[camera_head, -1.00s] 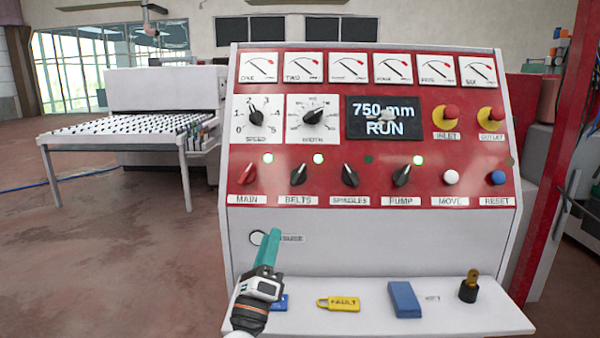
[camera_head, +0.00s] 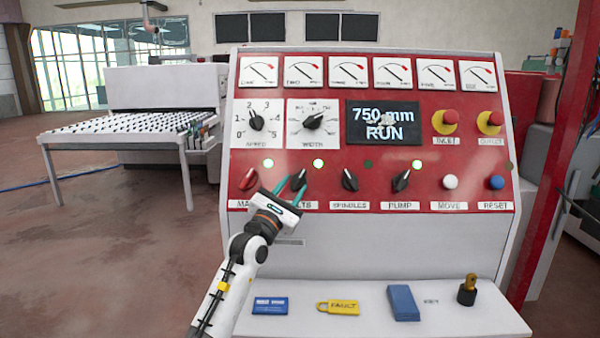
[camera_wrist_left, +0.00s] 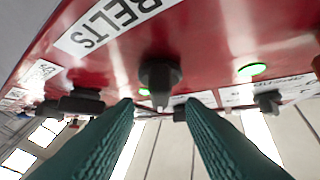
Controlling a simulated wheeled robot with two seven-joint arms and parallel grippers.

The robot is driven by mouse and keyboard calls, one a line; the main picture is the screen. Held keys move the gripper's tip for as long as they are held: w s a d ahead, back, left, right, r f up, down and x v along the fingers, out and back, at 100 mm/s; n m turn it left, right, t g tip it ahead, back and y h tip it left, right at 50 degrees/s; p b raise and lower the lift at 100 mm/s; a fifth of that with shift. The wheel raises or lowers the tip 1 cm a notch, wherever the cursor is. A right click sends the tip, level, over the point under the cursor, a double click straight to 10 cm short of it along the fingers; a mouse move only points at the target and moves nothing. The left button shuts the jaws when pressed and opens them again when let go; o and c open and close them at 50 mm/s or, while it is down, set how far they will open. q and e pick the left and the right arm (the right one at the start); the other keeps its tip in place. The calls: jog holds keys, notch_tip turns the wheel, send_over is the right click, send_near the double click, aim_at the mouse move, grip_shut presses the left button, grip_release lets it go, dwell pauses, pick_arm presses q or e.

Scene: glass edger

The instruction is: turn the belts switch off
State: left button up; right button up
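The belts switch (camera_head: 299,179) is a black rotary knob on the red panel, above a partly covered BELTS label. It shows in the left wrist view (camera_wrist_left: 160,78) too, with its BELTS label (camera_wrist_left: 112,24). A lit green lamp (camera_head: 318,163) sits above and right of it. My left gripper (camera_head: 291,188) is at the panel with teal fingers apart. In the left wrist view the open fingers (camera_wrist_left: 159,104) point at the knob, which appears between their tips; I cannot tell whether they touch it. My right gripper is not in view.
The red MAIN knob (camera_head: 249,179) is close on the left, the SPINDLES knob (camera_head: 350,180) on the right. The display (camera_head: 384,123) reads 750 mm RUN.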

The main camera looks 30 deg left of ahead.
aim_at(299, 180)
pick_arm(q)
jog(key=shift+p+x, duration=0.5)
jog(key=shift+x, duration=1.85)
grip_shut()
